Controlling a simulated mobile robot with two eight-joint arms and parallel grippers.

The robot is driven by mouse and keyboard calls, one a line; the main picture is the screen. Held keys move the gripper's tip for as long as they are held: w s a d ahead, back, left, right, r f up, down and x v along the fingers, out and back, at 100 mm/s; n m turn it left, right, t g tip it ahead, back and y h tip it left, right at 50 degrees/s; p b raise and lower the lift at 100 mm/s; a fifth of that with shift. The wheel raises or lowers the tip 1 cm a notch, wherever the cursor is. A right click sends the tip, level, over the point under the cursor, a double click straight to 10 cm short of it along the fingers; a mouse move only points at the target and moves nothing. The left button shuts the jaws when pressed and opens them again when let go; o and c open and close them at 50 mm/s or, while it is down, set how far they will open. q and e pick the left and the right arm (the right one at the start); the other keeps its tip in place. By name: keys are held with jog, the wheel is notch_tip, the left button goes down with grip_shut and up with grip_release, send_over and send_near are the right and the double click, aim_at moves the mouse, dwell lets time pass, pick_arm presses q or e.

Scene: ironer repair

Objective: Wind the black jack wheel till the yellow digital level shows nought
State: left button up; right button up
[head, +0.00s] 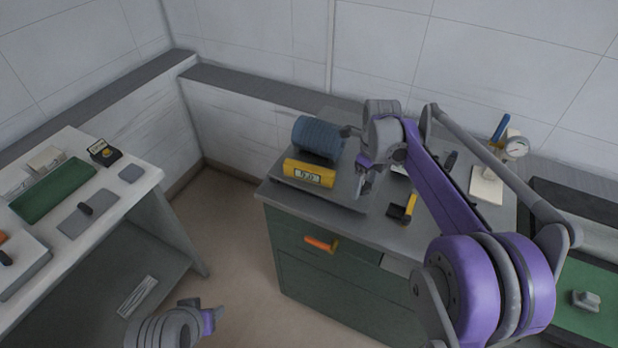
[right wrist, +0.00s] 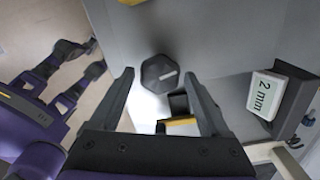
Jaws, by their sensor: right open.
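The yellow digital level (head: 309,173) sits on the workbench in front of a blue-grey roller; its small display appears to read 0.0. In the right wrist view a black hexagonal knob (right wrist: 158,74), apparently the jack wheel, lies between and beyond my open right fingers, with no contact visible. My right gripper (head: 366,182) is above the bench, right of the level, and its arm hides part of the bench. The wheel cannot be made out in the head view. My left gripper (head: 212,318) is low at the bottom; its fingers look apart in the right wrist view (right wrist: 84,62).
The blue-grey roller (head: 318,137) lies behind the level. A black-and-yellow tool (head: 402,208) is near the bench front. A dial gauge (head: 515,145) stands back right. A block marked 2 mm (right wrist: 263,96) shows in the right wrist view. A side table (head: 135,196) is at left.

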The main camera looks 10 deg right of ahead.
aim_at(364, 186)
jog(key=shift+r+p, duration=1.55)
jog(key=shift+r, duration=2.1)
pick_arm(q)
jog(key=r, duration=0.1)
jog(key=w+r, duration=0.1)
jog(key=r, duration=0.1)
jog(key=w+r, duration=0.1)
jog(key=shift+r, duration=0.25)
pick_arm(e)
jog(key=shift+f, duration=0.15)
jog(key=shift+s, duration=0.1)
jog(key=s+a+f+n+t, duration=0.1)
jog(key=s+n+t, duration=0.1)
jog(key=s+n, duration=0.6)
jog(key=s+a+f+n+t, duration=0.2)
jog(key=s+n, duration=0.7)
jog(key=n, duration=0.1)
jog(key=s+a+f+n+t, duration=0.1)
jog(key=s+f+n, duration=0.1)
jog(key=s+n, duration=0.6)
jog(key=shift+s+a+f+n+t, duration=0.25)
jog(key=shift+n+t, duration=0.15)
jog(key=shift+n, duration=0.7)
